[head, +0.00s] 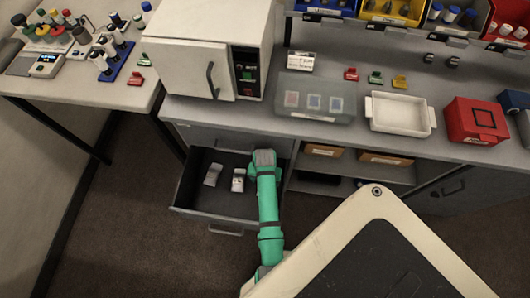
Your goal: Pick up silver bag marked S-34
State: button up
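Two small pale silver bags lie apart on the floor of an open grey drawer (195,203) in the head view. One is the left bag (212,175); the other is the right bag (238,180), which has a small dark mark on it. The marks are too small to read, so I cannot tell which is S-34. My gripper (263,157) is at the grey end of my teal arm, by the drawer's right side, to the right of and slightly beyond the right bag. Its fingers cannot be made out.
The bench edge overhangs the drawer's back. A white oven-like box (185,65), a translucent grey bin (300,110), a white tray (399,132) and a red box (475,122) stand on the bench. Open shelves (345,185) are right of the drawer. Floor before the drawer is clear.

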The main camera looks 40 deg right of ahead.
jog(key=shift+f, duration=3.2)
jog(key=c, duration=1.1)
